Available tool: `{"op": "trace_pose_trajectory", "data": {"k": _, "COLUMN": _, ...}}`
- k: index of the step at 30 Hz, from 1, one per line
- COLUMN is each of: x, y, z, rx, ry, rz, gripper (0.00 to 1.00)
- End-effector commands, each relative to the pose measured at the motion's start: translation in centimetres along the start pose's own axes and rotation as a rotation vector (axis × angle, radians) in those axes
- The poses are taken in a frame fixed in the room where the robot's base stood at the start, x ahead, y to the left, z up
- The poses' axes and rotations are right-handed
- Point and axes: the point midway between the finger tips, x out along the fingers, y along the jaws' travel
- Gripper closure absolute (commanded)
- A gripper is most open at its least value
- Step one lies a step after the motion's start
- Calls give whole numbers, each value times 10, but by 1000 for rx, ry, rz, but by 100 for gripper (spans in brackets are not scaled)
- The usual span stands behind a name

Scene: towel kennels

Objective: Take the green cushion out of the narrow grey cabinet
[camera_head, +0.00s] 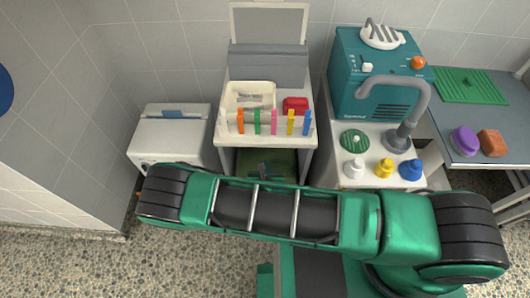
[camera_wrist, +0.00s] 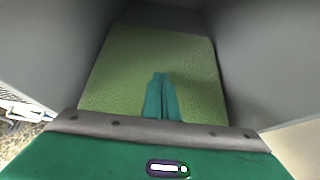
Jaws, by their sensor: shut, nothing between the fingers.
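The green cushion (camera_wrist: 115,65) lies flat on the floor of the narrow grey cabinet (camera_wrist: 55,45) in the wrist view, between its two side walls. In the head view the cushion (camera_head: 284,161) shows as a green patch inside the open cabinet front, partly hidden by my arm. My gripper (camera_wrist: 159,78) is shut, its teal fingers together and empty, pointing into the cabinet over the middle of the cushion. I cannot tell whether the fingertips touch it. In the head view my gripper (camera_head: 263,171) is small and dark in the cabinet opening.
A white tray (camera_head: 230,100), a red item (camera_head: 296,105) and several coloured clips stand on the cabinet top. A white bin (camera_head: 170,145) stands left. A teal machine (camera_head: 350,85) and several bottles stand right. The cabinet walls close in on both sides of my gripper.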

Motion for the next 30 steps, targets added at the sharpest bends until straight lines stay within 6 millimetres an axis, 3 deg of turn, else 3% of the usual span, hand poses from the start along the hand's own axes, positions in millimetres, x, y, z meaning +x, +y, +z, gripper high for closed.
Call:
{"op": "trace_pose_trajectory", "data": {"k": 1, "x": -13, "y": 0, "z": -22, "rx": 0, "ry": 31, "rz": 2, "gripper": 100}}
{"op": "trace_pose_trajectory", "data": {"k": 8, "x": -36, "y": 0, "z": -37, "rx": 4, "ry": 29, "rz": 2, "gripper": 100}}
{"op": "trace_pose_trajectory", "data": {"k": 19, "x": -37, "y": 2, "z": -37, "rx": 5, "ry": 30, "rz": 6, "gripper": 100}}
{"op": "trace_pose_trajectory", "data": {"k": 30, "x": -43, "y": 1, "z": -21, "rx": 6, "ry": 28, "rz": 6, "gripper": 100}}
